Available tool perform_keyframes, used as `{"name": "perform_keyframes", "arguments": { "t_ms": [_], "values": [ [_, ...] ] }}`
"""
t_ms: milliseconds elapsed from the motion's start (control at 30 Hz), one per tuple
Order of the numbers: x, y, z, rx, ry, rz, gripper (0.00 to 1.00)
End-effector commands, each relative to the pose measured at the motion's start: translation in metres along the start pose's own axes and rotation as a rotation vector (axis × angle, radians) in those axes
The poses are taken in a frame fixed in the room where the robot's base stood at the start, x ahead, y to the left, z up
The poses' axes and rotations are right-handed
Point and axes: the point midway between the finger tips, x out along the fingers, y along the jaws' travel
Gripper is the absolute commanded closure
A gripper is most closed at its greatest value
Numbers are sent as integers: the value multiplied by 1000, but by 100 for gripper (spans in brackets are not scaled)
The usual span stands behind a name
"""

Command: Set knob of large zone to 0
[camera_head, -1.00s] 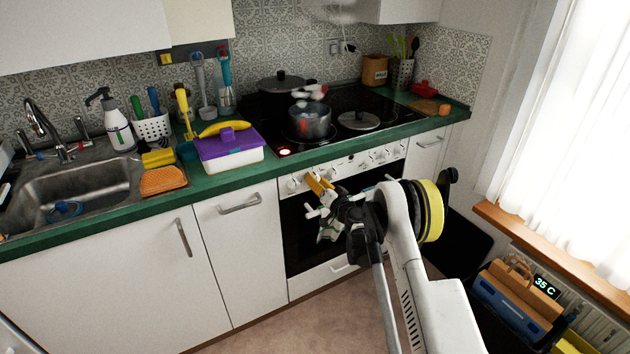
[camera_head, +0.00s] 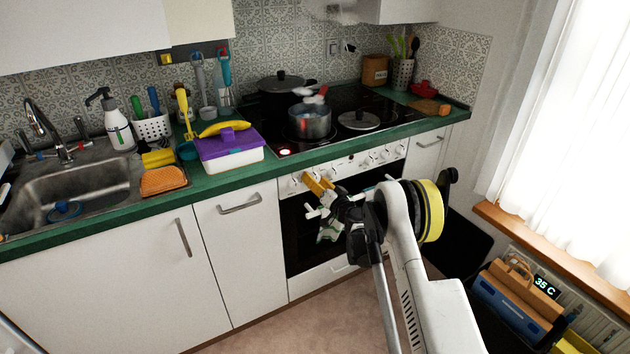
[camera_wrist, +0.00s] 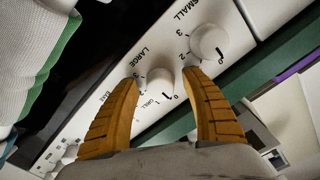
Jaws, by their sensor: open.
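The large-zone knob (camera_wrist: 160,82) is a white round knob beside the word LARGE in the wrist view. It sits between the two tips of my gripper (camera_wrist: 160,76), close to both; I cannot tell whether they touch it. A dark mark shows at its lower edge, but I cannot read its exact setting. My gripper has orange-yellow ribbed fingers and is open. In the head view my gripper (camera_head: 317,187) is at the left end of the oven's control panel (camera_head: 347,167) and the knob is hidden there.
A cloth (camera_head: 331,229) hangs at the oven front below my gripper. A pot (camera_head: 310,121) stands on the hob above, with a red lit spot (camera_head: 285,152) at the hob's front left.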

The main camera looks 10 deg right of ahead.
Motion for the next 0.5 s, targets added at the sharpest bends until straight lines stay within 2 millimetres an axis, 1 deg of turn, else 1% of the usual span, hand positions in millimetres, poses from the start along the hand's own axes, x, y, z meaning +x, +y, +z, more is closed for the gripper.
{"name": "perform_keyframes", "arguments": {
  "t_ms": [67, 167, 500],
  "values": [
    [-3, 0, 0, 0, 0, 1, 45],
    [-15, 1, -1, 0, 1, 1, 45],
    [-88, 0, 0, 0, 1, 1, 45]
  ]
}}
